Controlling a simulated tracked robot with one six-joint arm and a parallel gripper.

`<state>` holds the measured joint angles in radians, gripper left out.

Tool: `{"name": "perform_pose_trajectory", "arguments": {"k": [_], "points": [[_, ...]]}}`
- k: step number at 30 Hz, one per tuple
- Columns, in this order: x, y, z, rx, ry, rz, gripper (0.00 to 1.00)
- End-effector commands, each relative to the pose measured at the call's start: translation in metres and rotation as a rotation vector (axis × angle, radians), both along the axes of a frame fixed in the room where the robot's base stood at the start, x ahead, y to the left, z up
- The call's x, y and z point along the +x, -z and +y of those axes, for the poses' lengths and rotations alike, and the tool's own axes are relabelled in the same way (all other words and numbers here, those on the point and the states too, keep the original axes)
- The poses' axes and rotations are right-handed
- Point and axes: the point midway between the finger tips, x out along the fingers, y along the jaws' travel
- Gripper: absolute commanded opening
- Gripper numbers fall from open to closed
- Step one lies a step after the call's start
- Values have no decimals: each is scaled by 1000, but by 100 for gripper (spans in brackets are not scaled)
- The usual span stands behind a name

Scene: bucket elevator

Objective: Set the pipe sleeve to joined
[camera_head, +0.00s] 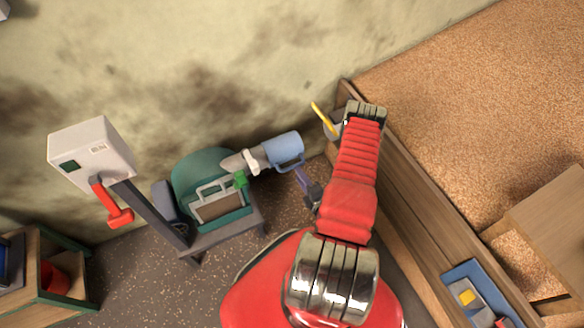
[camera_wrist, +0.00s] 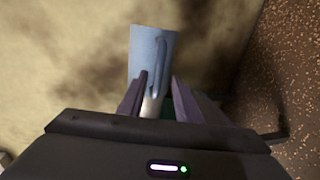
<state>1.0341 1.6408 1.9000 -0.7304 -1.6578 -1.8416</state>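The pipe sleeve (camera_head: 284,147) is a light blue cylinder with a loop handle on its lower side. It sits to the right of a grey tapered pipe (camera_head: 233,162) with a white clamp-like part (camera_head: 251,159). My gripper (camera_head: 300,176) is just below the sleeve's handle, its purple fingers pointing up at it. In the wrist view the sleeve (camera_wrist: 148,45) and its handle lie ahead of my gripper (camera_wrist: 159,82). The fingers are apart, with the handle's near end appearing between or just beyond them. I cannot tell whether they touch it.
A green machine (camera_head: 190,172) on a grey stand is left of the sleeve. A grey box (camera_head: 90,150) with a red lever stands farther left. A wooden bin wall (camera_head: 415,195) runs along the right, with grain beyond. A yellow handle (camera_head: 323,119) sticks up near its corner.

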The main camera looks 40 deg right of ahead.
Motion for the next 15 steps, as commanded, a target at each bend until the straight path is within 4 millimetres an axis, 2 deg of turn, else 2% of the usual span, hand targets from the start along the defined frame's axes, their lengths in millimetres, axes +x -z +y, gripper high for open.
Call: {"name": "perform_pose_trajectory", "arguments": {"k": [9,15], "points": [[41,8,-11,-3,-3,-2,31],[60,13,-17,-1,-1,-1,31]]}}
